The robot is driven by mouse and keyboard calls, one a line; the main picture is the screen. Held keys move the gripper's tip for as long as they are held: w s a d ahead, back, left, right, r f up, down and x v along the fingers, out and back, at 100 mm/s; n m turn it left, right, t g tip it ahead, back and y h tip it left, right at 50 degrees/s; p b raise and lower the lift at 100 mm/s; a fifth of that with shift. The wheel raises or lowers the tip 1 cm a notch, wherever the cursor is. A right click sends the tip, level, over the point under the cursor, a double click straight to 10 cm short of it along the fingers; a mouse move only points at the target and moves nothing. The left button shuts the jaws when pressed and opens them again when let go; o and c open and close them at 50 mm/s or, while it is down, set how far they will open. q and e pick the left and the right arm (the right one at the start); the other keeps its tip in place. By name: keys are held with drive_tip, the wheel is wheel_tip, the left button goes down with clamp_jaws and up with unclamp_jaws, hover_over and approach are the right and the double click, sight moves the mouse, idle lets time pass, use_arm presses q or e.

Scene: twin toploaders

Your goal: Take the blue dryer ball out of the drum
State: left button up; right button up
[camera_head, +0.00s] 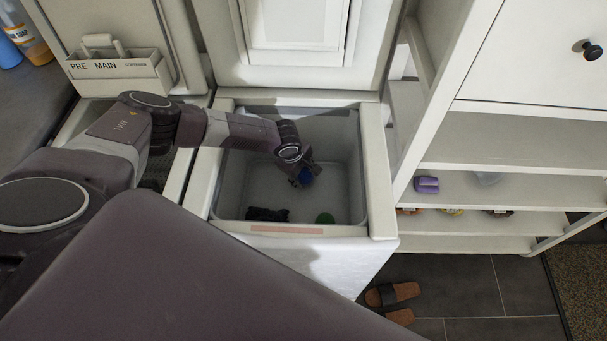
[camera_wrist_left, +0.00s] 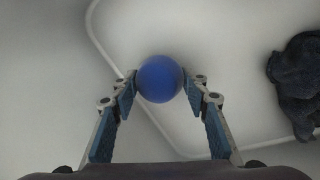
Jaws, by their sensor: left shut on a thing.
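The blue dryer ball (camera_wrist_left: 159,79) is between the fingertips of my left gripper (camera_wrist_left: 160,88) in the left wrist view, and the gripper is shut on it. The cloth (camera_wrist_left: 298,85) also shows at the right in the left wrist view. My right gripper is not in view.
The raised lid (camera_head: 310,70) stands behind the drum. A second toploader with a detergent drawer (camera_head: 118,75) is at the left, under my arm. White shelves (camera_head: 510,150) with a purple item (camera_head: 426,184) stand at the right. Sandals (camera_head: 392,293) lie on the floor.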

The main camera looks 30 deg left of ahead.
use_arm(q)
wheel_tip(320, 180, up, 19)
wheel_tip(320, 180, up, 16)
drive_tip(key=p, duration=1.9)
hover_over(303, 172)
drive_tip(key=shift+f, duration=0.1)
